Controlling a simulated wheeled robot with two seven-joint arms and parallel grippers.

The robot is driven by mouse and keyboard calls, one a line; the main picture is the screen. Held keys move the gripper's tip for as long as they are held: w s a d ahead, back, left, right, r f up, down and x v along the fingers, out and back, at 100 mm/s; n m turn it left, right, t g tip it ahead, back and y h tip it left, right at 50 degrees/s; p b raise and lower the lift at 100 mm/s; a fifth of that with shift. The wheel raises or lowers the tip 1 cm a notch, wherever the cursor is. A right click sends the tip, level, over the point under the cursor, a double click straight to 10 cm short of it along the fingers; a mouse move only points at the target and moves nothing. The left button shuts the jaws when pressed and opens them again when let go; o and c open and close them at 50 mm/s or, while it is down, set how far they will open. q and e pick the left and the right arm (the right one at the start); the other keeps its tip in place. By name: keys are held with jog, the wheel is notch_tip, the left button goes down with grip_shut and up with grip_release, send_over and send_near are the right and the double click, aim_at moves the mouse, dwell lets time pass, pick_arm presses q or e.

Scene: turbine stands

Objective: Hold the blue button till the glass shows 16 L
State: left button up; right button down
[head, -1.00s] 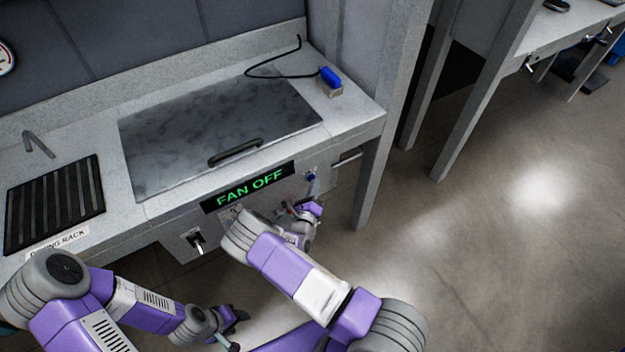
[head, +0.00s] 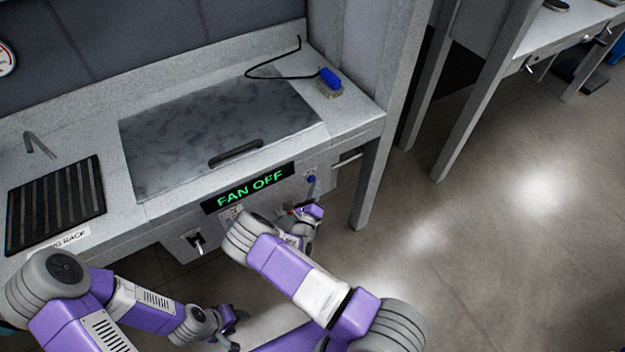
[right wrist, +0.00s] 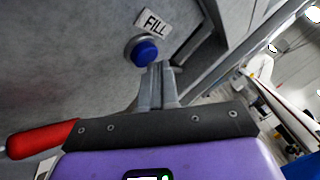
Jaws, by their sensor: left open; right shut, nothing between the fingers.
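The blue button (head: 311,180) is on the front panel of the stand, right of the green "FAN OFF" display (head: 248,188). In the right wrist view the blue button (right wrist: 145,52) sits in a round metal collar beside a "FILL" label (right wrist: 153,22). My right gripper (right wrist: 157,72) is shut and empty, with its tips just below the button; I cannot tell whether they touch it. In the head view my right gripper (head: 308,208) is below the button, partly hidden by its own arm. My left gripper (head: 236,318) is open, low in front of the stand. The litre reading of the glass is not legible.
A grey marbled lid (head: 220,130) with a dark handle covers the middle of the counter. A black drying rack (head: 55,205) is at left. A blue-topped item with a black cable (head: 330,77) is at back right. A red handle (right wrist: 40,139) is close to my right gripper.

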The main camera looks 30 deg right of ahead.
jog(key=shift+s, duration=0.5)
jog(key=shift+s, duration=0.1)
jog(key=s+p, duration=0.1)
jog(key=s, duration=0.2)
jog(key=s+p, duration=0.1)
jog(key=s, duration=0.1)
jog(key=shift+d+p, duration=0.25)
jog(key=shift+p, duration=0.05)
jog(key=shift+w, duration=0.1)
dwell(1.2)
